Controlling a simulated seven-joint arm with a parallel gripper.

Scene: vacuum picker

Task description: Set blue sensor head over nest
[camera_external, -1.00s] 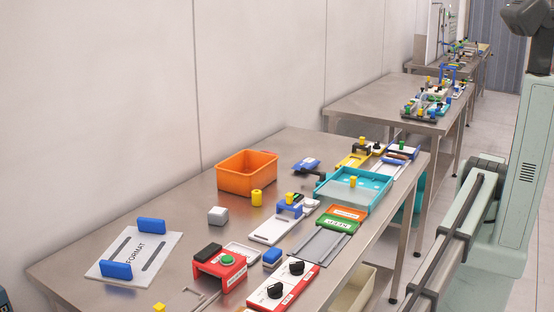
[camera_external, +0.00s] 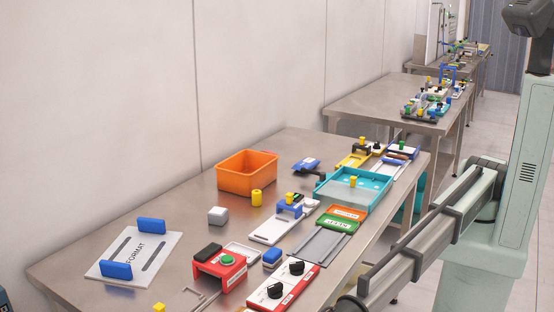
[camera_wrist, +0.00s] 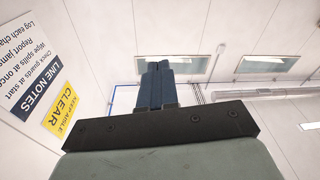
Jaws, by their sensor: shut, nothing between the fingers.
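My gripper (camera_wrist: 157,66) shows in the wrist view with its two dark fingers together and nothing between them. It points at the upper wall and ceiling, away from the table things. It is outside the external view. In that view, a blue bridge-shaped piece (camera_external: 289,209) with yellow and green parts on top stands on a white slotted plate (camera_external: 266,231). A blue-topped piece (camera_external: 305,163) sits on a dark base behind it, and a small blue block (camera_external: 272,256) lies nearer. I cannot tell which is the sensor head, nor pick out the nest.
The steel table (camera_external: 180,208) also holds an orange bin (camera_external: 247,187), a teal tray (camera_external: 350,198), a red box with a green button (camera_external: 222,275), a red-and-white knob panel (camera_external: 282,290) and a FORMAT plate (camera_external: 135,253). Bare steel shows between the FORMAT plate and orange bin.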

